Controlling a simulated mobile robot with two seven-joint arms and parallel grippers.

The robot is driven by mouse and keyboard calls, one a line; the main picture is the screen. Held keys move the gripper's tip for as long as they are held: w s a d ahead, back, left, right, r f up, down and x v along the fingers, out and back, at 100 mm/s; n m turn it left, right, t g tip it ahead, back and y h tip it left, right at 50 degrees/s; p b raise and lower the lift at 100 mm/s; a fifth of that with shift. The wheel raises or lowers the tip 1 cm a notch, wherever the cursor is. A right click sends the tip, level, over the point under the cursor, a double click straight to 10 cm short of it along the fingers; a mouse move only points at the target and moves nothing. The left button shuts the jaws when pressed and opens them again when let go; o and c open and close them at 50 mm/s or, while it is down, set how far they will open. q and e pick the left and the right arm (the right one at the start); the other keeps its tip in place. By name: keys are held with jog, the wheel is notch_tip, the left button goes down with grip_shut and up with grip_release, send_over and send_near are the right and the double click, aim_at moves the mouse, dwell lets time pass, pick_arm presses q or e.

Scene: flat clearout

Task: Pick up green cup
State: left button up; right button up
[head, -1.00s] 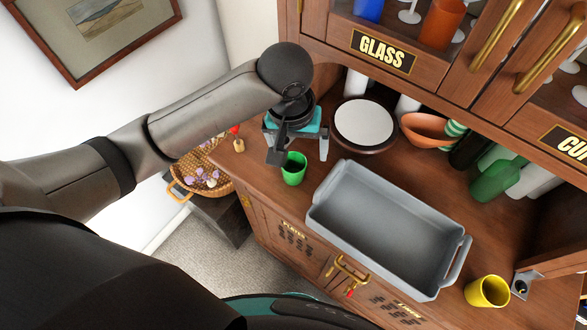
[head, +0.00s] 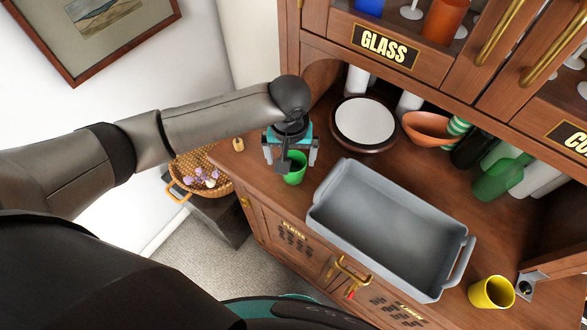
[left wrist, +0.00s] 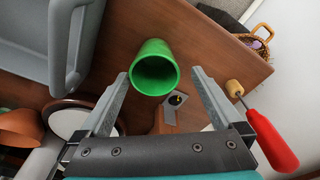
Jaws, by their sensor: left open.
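The green cup (head: 295,168) stands upright on the wooden counter (head: 258,170), left of the grey tray. My left gripper (head: 290,160) is over it, with fingers apart, and partly hides it in the head view. In the left wrist view the green cup (left wrist: 155,70) shows its open mouth toward the camera, just beyond and between the tips of the open left gripper (left wrist: 162,75). The cup is not gripped. My right gripper is not in view.
A large grey tray (head: 328,205) is close to the right of the cup. A yellow cup (head: 490,293) stands farther right. A wicker basket (head: 183,188) is lower left. A red-handled tool (left wrist: 270,138) lies near the gripper. A shelf cabinet (head: 330,48) overhangs the back.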

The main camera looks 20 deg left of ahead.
aim_at(293, 167)
pick_arm(q)
jog(key=f, duration=0.4)
jog(key=shift+w+d+f, duration=0.2)
jog(key=shift+d+f, duration=0.1)
jog(key=shift+f, duration=0.1)
jog(key=shift+c, duration=0.2)
jog(key=c, duration=1.4)
jog(key=shift+c, duration=0.2)
jog(key=shift+r, duration=0.1)
